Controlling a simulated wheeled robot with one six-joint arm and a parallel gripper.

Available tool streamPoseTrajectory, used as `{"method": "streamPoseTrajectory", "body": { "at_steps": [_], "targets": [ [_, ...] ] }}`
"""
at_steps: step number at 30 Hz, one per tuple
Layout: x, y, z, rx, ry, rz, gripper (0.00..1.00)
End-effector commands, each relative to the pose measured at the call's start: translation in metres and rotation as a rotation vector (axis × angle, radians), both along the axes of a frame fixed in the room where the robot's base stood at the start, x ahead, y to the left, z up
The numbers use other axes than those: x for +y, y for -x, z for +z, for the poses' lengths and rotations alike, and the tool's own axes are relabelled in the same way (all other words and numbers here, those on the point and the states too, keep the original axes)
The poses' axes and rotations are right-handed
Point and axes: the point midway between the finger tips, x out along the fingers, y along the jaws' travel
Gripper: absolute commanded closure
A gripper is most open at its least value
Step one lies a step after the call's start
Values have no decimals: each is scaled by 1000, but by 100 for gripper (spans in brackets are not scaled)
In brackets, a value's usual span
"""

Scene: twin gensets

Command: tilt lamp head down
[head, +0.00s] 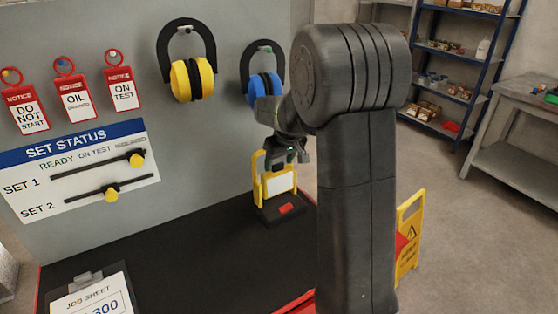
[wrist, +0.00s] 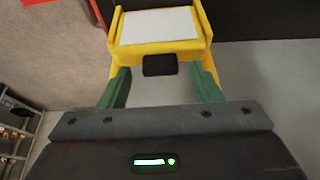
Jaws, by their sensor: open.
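The work lamp has a yellow head (head: 278,186) with a white panel, on a black base (head: 281,212) with a red part on it. It stands at the far end of the dark bench top. In the wrist view the lamp head (wrist: 201,37) fills the top middle, its white panel facing up in the picture. My gripper (head: 286,157) is just above the lamp. In the wrist view my gripper (wrist: 162,88) is open, its green fingers near the yellow side arms. A small black block shows between them. I cannot tell whether the fingers touch the lamp.
A grey panel behind the bench holds yellow earmuffs (head: 192,79), blue earmuffs (head: 262,84), red tags (head: 74,100) and a status board (head: 75,168). A job sheet clipboard (head: 92,298) lies at the front left. A yellow floor sign (head: 410,240) stands right. The bench middle is clear.

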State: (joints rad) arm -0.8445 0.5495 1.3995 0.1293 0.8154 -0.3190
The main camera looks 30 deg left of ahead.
Motion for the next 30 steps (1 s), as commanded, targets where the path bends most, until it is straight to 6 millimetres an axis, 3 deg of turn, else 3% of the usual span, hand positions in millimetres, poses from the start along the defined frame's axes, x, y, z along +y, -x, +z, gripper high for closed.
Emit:
{"method": "streamPoseTrajectory", "body": {
  "at_steps": [11,12,21,30],
  "targets": [
    [3,-1,-7,0,0,0,42],
    [3,-1,-7,0,0,0,44],
    [3,-1,-7,0,-1,0,100],
    [1,-1,-9,-10,-20,-1,100]
  ]
}}
